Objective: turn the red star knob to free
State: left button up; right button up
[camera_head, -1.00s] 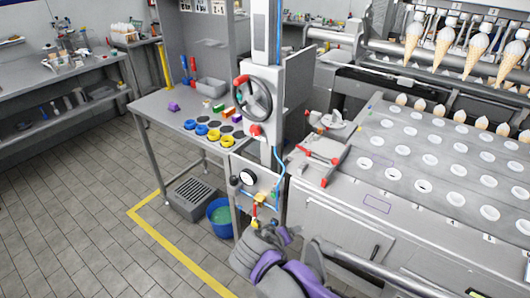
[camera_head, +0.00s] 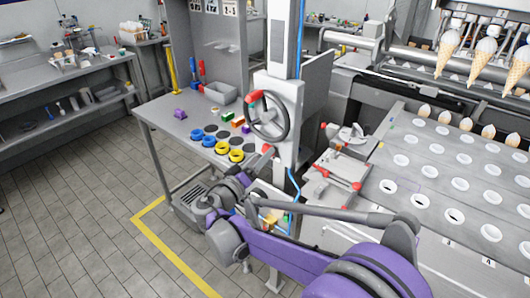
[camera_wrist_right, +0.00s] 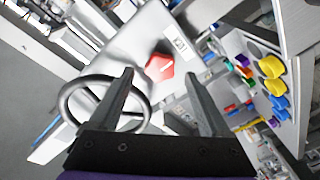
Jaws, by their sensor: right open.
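The red star knob (camera_head: 267,149) sits on the front of the grey upright panel, below the handwheel. In the right wrist view the knob (camera_wrist_right: 160,66) shows as a red shape with a pale mark, framed between my two fingertips and apparently beyond them. My right gripper (camera_wrist_right: 159,76) is open, with nothing between its fingers. In the head view my right gripper (camera_head: 254,170) is just below and left of the knob, partly hidden by its own wrist. I cannot tell whether a finger touches the knob. My left gripper is not in view.
The handwheel (camera_head: 287,120) with a red handle is above the knob; its rim (camera_wrist_right: 66,104) passes behind my finger in the wrist view. A bench (camera_head: 168,125) with yellow and blue rings stands left. A plate of round holes (camera_head: 430,160) lies right.

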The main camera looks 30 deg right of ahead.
jog(key=shift+x, duration=1.55)
jog(key=shift+c, duration=0.3)
grip_shut()
